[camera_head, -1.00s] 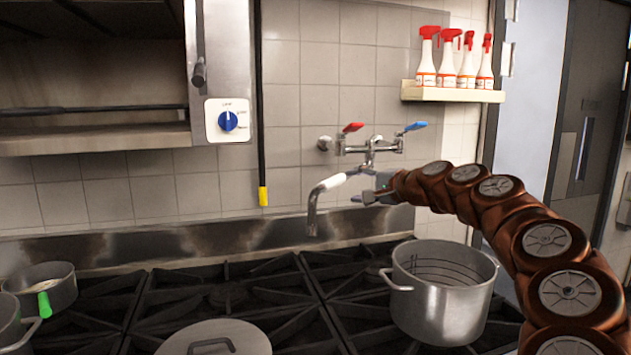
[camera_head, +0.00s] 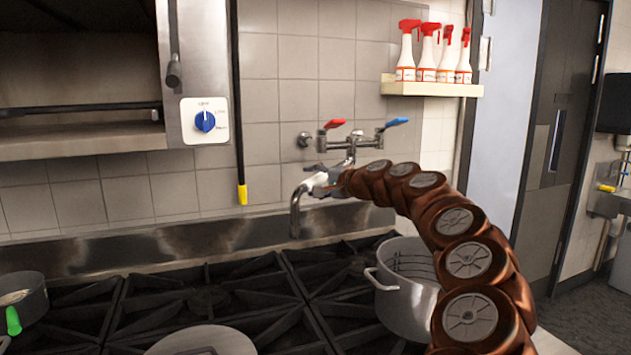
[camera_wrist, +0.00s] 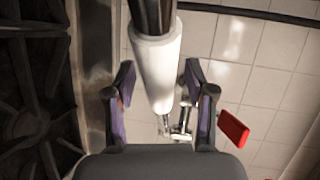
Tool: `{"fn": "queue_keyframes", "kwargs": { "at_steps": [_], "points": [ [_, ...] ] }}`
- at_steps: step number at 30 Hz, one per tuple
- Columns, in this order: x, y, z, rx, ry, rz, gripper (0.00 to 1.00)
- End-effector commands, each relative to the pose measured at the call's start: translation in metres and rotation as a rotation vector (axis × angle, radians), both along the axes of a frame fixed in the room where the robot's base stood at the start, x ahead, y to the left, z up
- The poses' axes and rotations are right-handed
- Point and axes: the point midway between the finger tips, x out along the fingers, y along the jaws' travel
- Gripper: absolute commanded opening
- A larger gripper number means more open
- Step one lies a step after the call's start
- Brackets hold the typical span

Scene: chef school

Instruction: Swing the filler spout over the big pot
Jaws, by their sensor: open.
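The filler spout (camera_head: 296,210) is a chrome pipe under the wall taps, its bent end hanging over the back of the stove. Its white sleeve (camera_head: 314,181) also shows large in the wrist view (camera_wrist: 156,72). My gripper (camera_head: 328,180) is at the sleeve. In the wrist view my gripper (camera_wrist: 158,95) is open, with one purple-padded finger on each side of the sleeve and gaps visible. The big pot (camera_head: 405,305) stands on the stove to the right of the spout end, partly hidden behind my arm.
A red tap handle (camera_head: 334,123) and a blue one (camera_head: 397,122) sit above the spout. A shelf (camera_head: 430,89) holds several spray bottles. A lidded pot (camera_head: 205,342) is at the front, and a small pan (camera_head: 28,305) is at left. Between them the burner grates are bare.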

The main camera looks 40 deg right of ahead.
Motion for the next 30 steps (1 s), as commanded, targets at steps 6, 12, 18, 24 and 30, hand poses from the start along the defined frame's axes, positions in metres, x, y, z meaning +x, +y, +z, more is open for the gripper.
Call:
{"fn": "queue_keyframes", "kwargs": {
  "at_steps": [6, 12, 18, 24, 30],
  "points": [
    [-0.0004, -0.0012, -0.0001, 0.000, 0.000, -0.002, 0.55],
    [-0.0006, -0.0017, -0.0003, -0.001, 0.001, -0.003, 0.35],
    [-0.0007, -0.0020, -0.0003, -0.001, 0.001, -0.003, 0.14],
    [-0.0008, -0.0021, -0.0004, -0.001, 0.001, -0.003, 0.00],
    [-0.0008, -0.0021, -0.0004, -0.001, 0.001, -0.003, 0.00]
  ]
}}
